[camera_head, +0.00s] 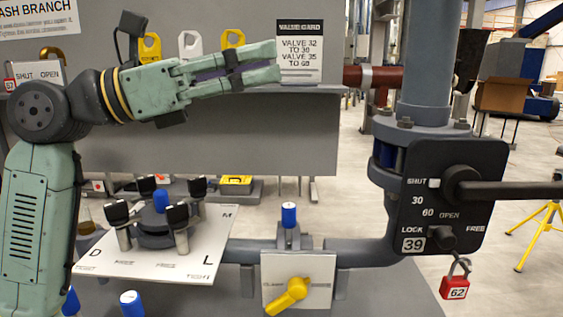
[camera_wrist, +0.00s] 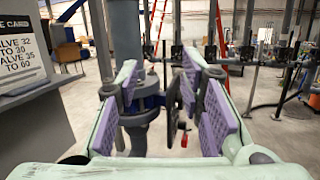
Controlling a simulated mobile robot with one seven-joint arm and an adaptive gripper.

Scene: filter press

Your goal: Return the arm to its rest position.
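My gripper (camera_head: 277,62) is raised at the upper middle of the head view, on my green arm reaching in from the left. Its fingers point right, level with the valve card (camera_head: 299,48). In the wrist view the two purple-padded fingers (camera_wrist: 170,105) stand apart with nothing between them. The gripper is clear of the valve body (camera_head: 452,196) marked 39 at the right, whose black lever points right. I cannot tell from the picture whether the fingertips touch the card or pass in front of it.
A red padlock (camera_head: 455,287) numbered 62 hangs below the valve body. A yellow handle (camera_head: 287,296) sits on a white plate at the lower middle. A white plate (camera_head: 205,271) with black clamps lies at the lower left. Open floor shows at the right.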

